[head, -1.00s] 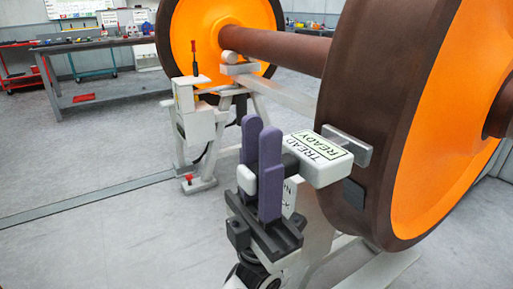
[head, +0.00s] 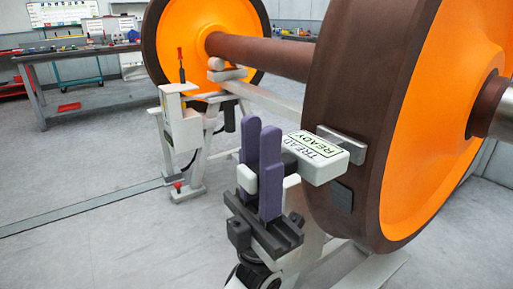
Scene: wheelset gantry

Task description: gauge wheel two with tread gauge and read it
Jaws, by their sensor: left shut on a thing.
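The tread gauge (head: 316,158) is a white box with a grey metal bar at its far end. My left gripper (head: 260,170), with purple fingers, is shut on the dark grip of the gauge. The near wheel (head: 375,90), brown with an orange face, stands at the right. The gauge's metal bar (head: 341,143) overlaps the wheel's brown tread in the picture; I cannot tell whether it touches. A dark square patch (head: 341,196) lies on the tread below the gauge. My right gripper is out of view.
A brown axle (head: 262,55) runs to the far orange wheel (head: 205,55). A white gantry stand (head: 180,120) with a red-handled tool on top stands left of it. A workbench (head: 95,105) is at the back left. The floor at the left is clear.

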